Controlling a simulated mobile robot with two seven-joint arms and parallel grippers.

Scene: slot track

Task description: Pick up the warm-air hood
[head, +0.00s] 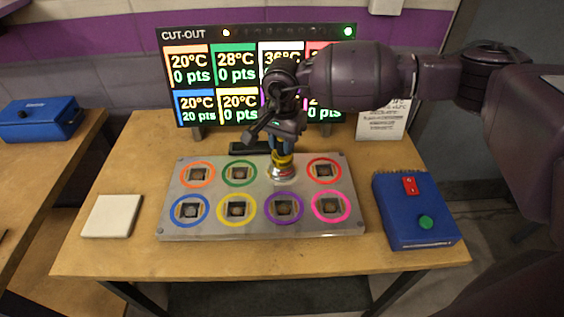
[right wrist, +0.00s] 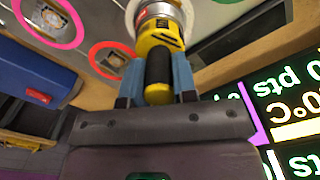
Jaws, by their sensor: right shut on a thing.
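The warm-air hood (head: 281,171) has a silver skirt, a yellow body and a black handle. In the head view it is over the white-ringed position in the back row of the metal slot plate (head: 215,232), hiding that slot. I cannot tell whether its skirt touches the plate. My right gripper (head: 283,147) is above it, pointing down. In the right wrist view the hood (right wrist: 162,38) shows with its black handle between the blue fingers of the right gripper (right wrist: 158,75), which is shut on it. My left gripper is not in view.
Other slots have coloured rings. The display (head: 190,67) behind the plate shows 36°C in its white panel, partly hidden by my arm. A blue box (head: 415,215) with a red switch and green button stands right. A pale square tile (head: 111,216) lies left. Table (head: 290,260) is clear in front.

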